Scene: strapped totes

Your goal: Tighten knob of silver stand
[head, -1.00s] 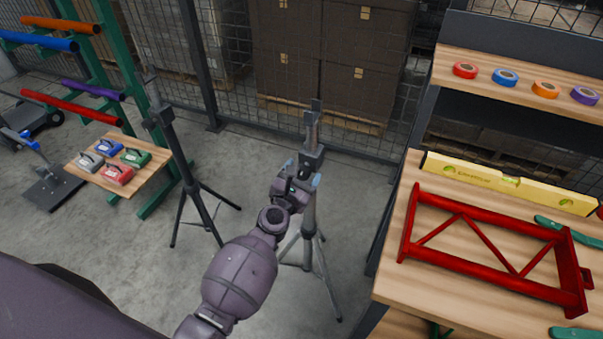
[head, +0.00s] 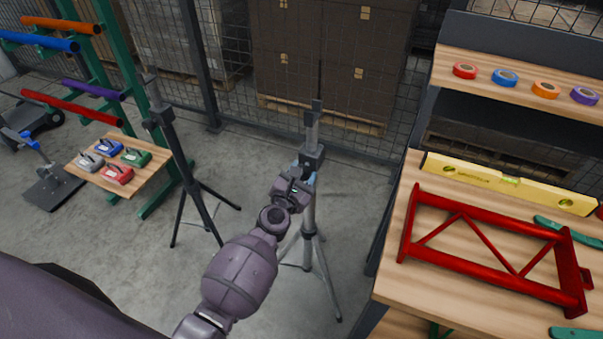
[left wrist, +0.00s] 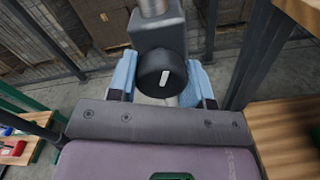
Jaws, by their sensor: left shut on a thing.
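The silver stand (head: 308,215) stands upright on tripod legs in the middle of the head view. Its dark clamp collar (head: 312,157) sits at the top of the silver tube, and it also shows in the left wrist view (left wrist: 157,30). The black knob (left wrist: 161,73) with a white mark faces the left wrist camera. My left gripper (head: 305,180) is at the collar, its light blue fingers (left wrist: 160,82) on both sides of the knob, shut on it. The white mark is tilted slightly from vertical. My right gripper is not in view.
A black stand (head: 175,150) stands to the left. A wooden workbench (head: 400,290) with a red frame (head: 480,262) and yellow level (head: 508,181) is close on the right. A mesh fence (head: 240,95) runs behind. A small shelf (head: 150,180) holds several coloured clamps at left.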

